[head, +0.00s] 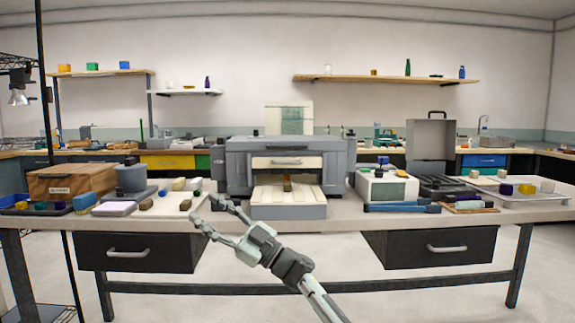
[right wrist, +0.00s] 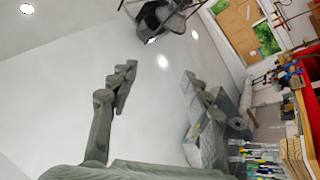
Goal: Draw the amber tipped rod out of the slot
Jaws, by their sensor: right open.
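A grey machine (head: 237,160) stands at the middle of the bench, with a pale ribbed tray (head: 268,194) sticking out of its front. A small amber-brown piece (head: 287,185) shows at the tray's back, under the machine's opening. It is too small to tell whether it is the amber tipped rod, and I cannot make out the slot. My right gripper (head: 203,209) is open and empty, in front of the bench edge and left of the tray. Its spread fingers (right wrist: 160,95) fill the right wrist view, with nothing between them. My left gripper is not in view.
A white box device (head: 387,188) and an open grey case (head: 430,140) stand to the right. Drawers (head: 137,252) hang under the bench (head: 345,212).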

